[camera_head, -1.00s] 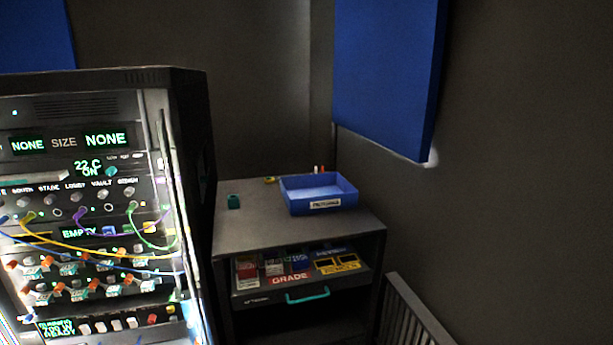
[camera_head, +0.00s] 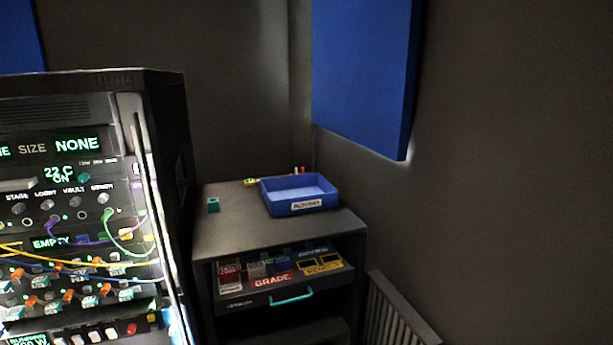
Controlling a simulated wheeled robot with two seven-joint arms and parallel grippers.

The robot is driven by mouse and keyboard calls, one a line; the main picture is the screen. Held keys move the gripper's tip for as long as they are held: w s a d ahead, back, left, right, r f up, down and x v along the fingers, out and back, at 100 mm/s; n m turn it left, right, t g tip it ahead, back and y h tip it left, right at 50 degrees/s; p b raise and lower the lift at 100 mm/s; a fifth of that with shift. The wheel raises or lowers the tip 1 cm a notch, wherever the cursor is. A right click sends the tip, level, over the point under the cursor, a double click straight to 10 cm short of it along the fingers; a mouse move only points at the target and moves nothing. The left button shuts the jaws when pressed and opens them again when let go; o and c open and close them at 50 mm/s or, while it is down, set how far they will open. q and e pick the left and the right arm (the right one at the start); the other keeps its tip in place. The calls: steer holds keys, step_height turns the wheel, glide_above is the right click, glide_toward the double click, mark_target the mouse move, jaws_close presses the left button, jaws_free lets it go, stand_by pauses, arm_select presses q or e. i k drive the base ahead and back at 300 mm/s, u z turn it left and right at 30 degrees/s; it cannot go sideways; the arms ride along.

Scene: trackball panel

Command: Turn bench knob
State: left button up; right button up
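The rack panel (camera_head: 135,150) stands at the left, cut off by the picture's left edge. A row of grey knobs crosses it under small labels. The knob under the label that seems to read BENCH (camera_head: 103,199) is the rightmost of that row. A green cable is plugged in just below it and loops down to the right. The labels are small and the knob's pointer is too small to read. Neither of my grippers shows in the view.
A dark cabinet (camera_head: 240,235) right of the rack carries a blue tray (camera_head: 300,207) and a small teal block (camera_head: 213,205). Its open drawer with a teal handle (camera_head: 291,299) holds several coloured packs. A slatted grey rack (camera_head: 392,315) stands at the right. A blue panel hangs behind.

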mark_target(103, 197)
steer(key=u, duration=1.45)
